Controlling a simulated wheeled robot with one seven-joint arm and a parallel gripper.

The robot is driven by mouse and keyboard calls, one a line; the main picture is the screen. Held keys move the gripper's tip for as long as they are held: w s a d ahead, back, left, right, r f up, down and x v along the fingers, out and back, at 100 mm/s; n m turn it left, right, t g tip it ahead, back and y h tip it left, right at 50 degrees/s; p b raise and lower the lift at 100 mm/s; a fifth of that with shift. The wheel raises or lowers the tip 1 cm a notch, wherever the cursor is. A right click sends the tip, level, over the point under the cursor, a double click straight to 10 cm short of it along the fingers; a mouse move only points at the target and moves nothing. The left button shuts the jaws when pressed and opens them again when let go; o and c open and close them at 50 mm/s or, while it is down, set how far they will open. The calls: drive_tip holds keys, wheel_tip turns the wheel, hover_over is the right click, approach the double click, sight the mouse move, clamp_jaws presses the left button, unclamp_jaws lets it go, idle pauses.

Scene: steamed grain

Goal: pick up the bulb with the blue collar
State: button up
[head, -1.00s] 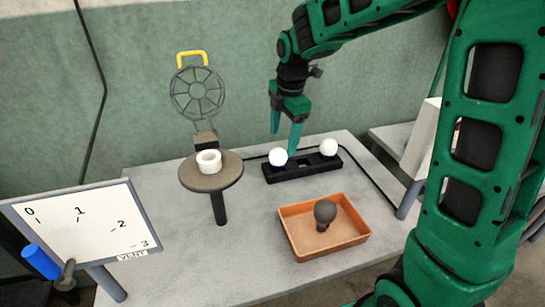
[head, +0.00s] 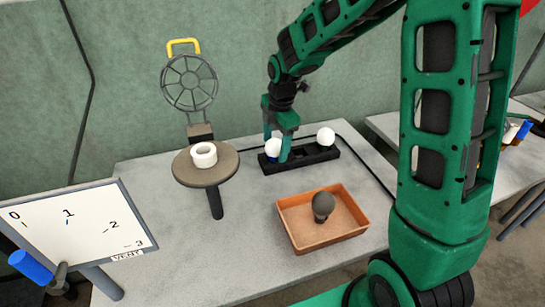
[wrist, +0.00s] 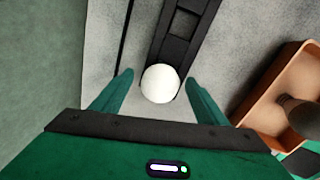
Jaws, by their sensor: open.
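The bulb with the blue collar (head: 273,147) is a white globe at the left end of a black rack (head: 317,158) in the head view. A little blue shows under its globe. My gripper (head: 277,146) is open and lowered around it, one finger partly in front of the globe. In the wrist view the white globe (wrist: 161,84) lies between the tips of my open gripper (wrist: 159,79), nearer the right finger. The collar is hidden from there, and I cannot tell whether a finger touches the globe.
A second white bulb (head: 325,137) stands at the rack's right end. An orange tray (head: 313,242) holding a dark grey bulb (head: 323,205) is in front. A round stand (head: 182,170) with a white ring (head: 203,155) is left. A dial board (head: 85,235) stands front left.

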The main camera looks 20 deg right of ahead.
drive_tip(key=shift+w+f, duration=0.15)
drive_tip(key=shift+f, duration=0.8)
drive_tip(key=c, duration=1.2)
drive_tip(key=shift+o, duration=0.2)
drive_tip(key=shift+r, duration=0.1)
